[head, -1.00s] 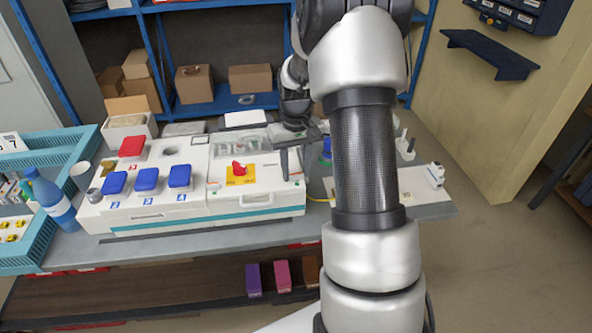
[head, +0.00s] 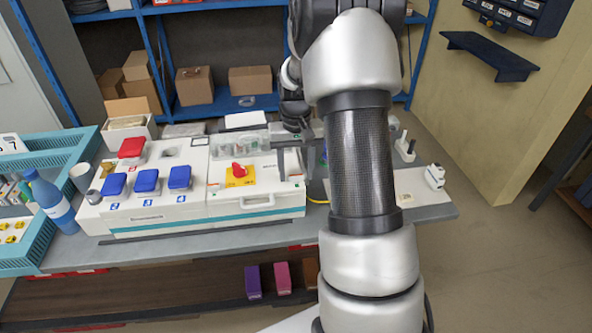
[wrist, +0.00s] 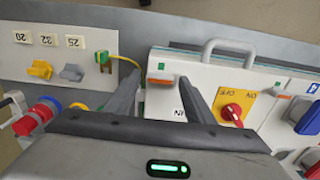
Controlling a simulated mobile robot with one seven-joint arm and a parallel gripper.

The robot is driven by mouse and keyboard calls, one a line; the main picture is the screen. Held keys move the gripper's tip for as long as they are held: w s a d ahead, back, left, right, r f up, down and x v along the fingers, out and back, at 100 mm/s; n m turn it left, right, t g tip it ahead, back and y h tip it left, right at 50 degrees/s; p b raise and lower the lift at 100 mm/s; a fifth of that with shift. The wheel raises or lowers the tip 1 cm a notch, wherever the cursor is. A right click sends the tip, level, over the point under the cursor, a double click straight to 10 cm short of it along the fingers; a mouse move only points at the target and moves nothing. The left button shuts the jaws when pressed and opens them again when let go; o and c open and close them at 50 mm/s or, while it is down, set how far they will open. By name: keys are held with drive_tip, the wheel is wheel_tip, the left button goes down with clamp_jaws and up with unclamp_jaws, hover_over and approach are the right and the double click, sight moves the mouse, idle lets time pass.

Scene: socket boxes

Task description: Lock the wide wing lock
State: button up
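A red winged knob (head: 238,170) sits on a yellow plate on the white socket box (head: 255,213). In the wrist view the red knob (wrist: 232,113) lies just right of my gripper's right finger, beside ON and OFF marks. I cannot tell for certain which part is the wide wing lock. My gripper (wrist: 160,78) is open, its fingers well apart, with nothing held. Between them shows the end of the white box, with a small orange-red part (wrist: 163,81) on it. In the head view my gripper (head: 295,172) is over the box's right end, partly hidden by my arm.
Blue-lidded sockets (head: 146,180) and a red one (head: 131,147) stand left. A blue bottle (head: 52,202) and teal crate (head: 30,257) are farther left. Yellow (wrist: 40,70) and grey (wrist: 72,73) plugs are on a pale panel beside the box. A grey handle (wrist: 228,48) projects from its front.

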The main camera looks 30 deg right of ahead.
sight(296, 175)
drive_tip(key=shift+o, duration=0.2)
wheel_tip(296, 175, up, 17)
drive_tip(key=shift+r+p, duration=0.2)
drive_tip(key=shift+p, duration=0.15)
idle(0.5)
